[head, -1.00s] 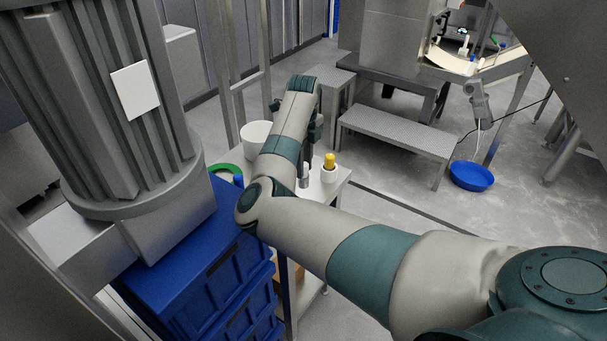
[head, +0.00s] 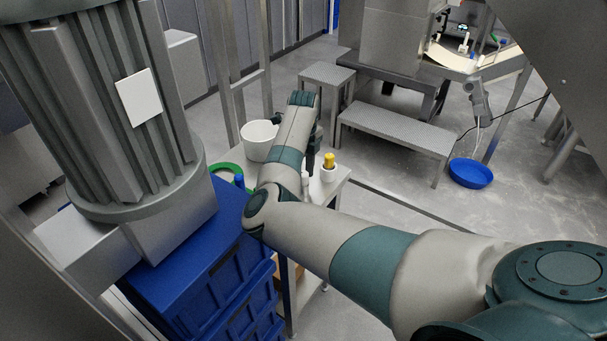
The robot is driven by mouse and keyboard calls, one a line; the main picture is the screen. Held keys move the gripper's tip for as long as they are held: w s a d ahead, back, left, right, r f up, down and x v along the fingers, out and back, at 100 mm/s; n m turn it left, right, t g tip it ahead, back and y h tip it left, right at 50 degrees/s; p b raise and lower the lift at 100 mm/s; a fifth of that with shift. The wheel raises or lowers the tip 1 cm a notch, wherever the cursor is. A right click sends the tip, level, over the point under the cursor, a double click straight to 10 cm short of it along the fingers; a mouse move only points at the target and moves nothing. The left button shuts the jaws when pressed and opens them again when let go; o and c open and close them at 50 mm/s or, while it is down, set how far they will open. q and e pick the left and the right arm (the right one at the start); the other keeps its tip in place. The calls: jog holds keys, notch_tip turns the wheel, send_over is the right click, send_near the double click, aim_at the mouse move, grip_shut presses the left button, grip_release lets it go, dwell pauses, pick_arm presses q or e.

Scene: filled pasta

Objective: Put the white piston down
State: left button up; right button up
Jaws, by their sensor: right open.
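My right gripper (head: 311,158) is mostly hidden behind my own forearm. Only dark parts of it show at the forearm's right side, above the small white table (head: 338,181). It is open. A small white upright piece (head: 305,179), which looks like the white piston, shows on the table just below the gripper. It is partly covered by my arm, so I cannot tell whether the fingers still surround it. My left gripper is not in view.
A white bucket (head: 257,141), a green ring (head: 224,168), a blue-topped item (head: 239,181) and a white cup with a yellow top (head: 328,168) stand close around my arm. Blue crates (head: 200,260) are stacked in front. A blue basin (head: 470,173) lies on the floor.

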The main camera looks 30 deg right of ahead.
jog(key=shift+r, duration=0.15)
notch_tip(320, 180, up, 12)
jog(key=b, duration=0.3)
dwell(0.6)
